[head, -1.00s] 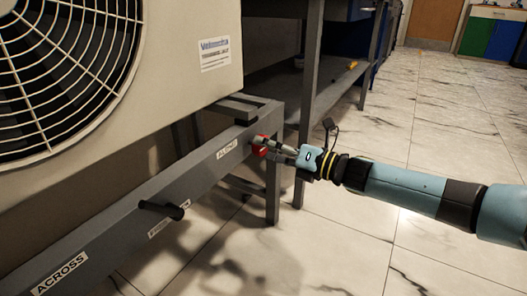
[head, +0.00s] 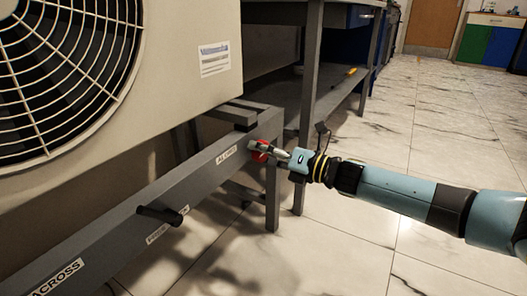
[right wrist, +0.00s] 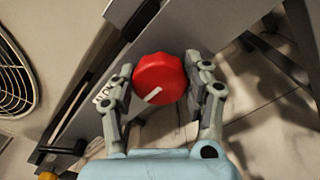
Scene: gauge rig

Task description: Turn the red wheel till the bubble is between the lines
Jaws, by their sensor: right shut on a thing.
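The red wheel (head: 258,151) sits at the far end of the grey frame rail, beside a small white label. In the right wrist view the wheel (right wrist: 160,77) is a ribbed red knob with a white mark toward its lower left. My right gripper (head: 270,152) is shut on the wheel. Its fingers (right wrist: 163,88) stand on both sides of the knob in the wrist view. The bubble and its lines do not show in either view. My left gripper is not in view.
A large beige fan unit (head: 185,70) stands above the grey rail (head: 110,240). A black handle (head: 162,214) sticks out of the rail nearer to me, by another label. A grey workbench (head: 312,100) stands behind the wheel. The tiled floor (head: 430,130) at right is open.

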